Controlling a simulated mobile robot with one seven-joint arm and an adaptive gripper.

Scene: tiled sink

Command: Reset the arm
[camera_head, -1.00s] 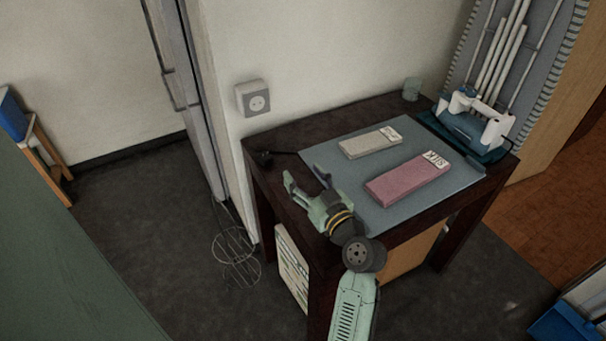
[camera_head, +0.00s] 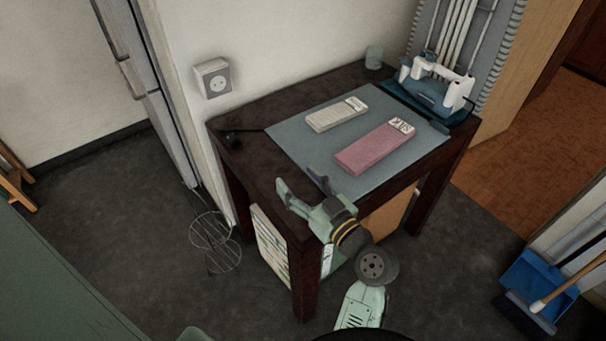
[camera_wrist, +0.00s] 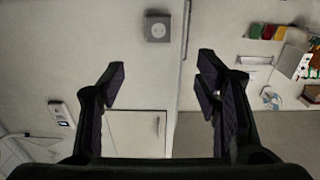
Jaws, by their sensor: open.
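My gripper (camera_head: 304,188) is open and empty at the front left edge of the dark table (camera_head: 290,113) in the head view. Its fingers point up and to the left, and my pale green arm comes up from the bottom of the picture. In the wrist view both fingers of my gripper (camera_wrist: 163,88) are wide apart with nothing between them. Behind them the wrist view shows a pale wall and cabinet fronts.
On the table, a grey mat (camera_head: 290,140) bears a beige box (camera_head: 336,114) and a pink box (camera_head: 374,148). A blue-and-white device (camera_head: 436,88) stands at the back right. A wire rack (camera_head: 216,243) and a blue dustpan (camera_head: 535,275) are on the floor.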

